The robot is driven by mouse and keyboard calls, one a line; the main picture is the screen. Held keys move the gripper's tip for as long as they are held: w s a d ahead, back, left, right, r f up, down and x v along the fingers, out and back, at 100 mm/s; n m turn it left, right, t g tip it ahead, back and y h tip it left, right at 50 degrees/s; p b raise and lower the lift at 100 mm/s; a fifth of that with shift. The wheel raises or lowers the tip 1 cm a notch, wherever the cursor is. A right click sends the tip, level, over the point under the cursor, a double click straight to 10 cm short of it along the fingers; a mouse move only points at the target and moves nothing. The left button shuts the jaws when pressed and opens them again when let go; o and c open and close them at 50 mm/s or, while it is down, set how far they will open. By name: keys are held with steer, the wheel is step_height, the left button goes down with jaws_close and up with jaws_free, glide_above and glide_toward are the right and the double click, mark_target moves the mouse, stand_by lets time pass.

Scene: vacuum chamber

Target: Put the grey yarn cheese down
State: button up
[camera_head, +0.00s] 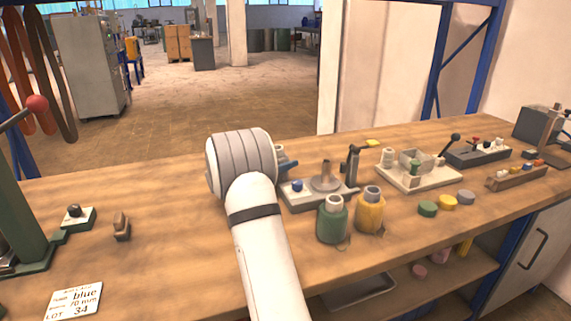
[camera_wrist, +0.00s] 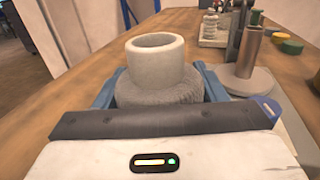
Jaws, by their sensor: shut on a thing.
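The grey yarn cheese (camera_wrist: 160,94), a ribbed grey winding on a pale hollow tube, is upright in the wrist view. My gripper (camera_wrist: 158,88) is shut on it, with one blue finger on each side. My gripper is over the middle of the wooden workbench (camera_head: 170,270), left of a grey device with a metal post (camera_head: 325,178). The cheese's underside is hidden, so I cannot tell whether it touches anything.
A green yarn cheese (camera_head: 332,222) and a yellow one (camera_head: 369,212) stand right of my arm. Beyond are a pale tray (camera_head: 432,181), coloured discs (camera_head: 428,208) and a wooden rack (camera_head: 518,179). A label card (camera_head: 75,301) lies at front left. The bench left of my arm is mostly clear.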

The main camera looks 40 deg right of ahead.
steer(key=shift+f, duration=0.7)
steer(key=shift+f+b, duration=0.2)
steer(key=shift+b, duration=0.15)
steer(key=o, duration=1)
steer(key=shift+o, duration=0.2)
steer(key=shift+r, duration=0.15)
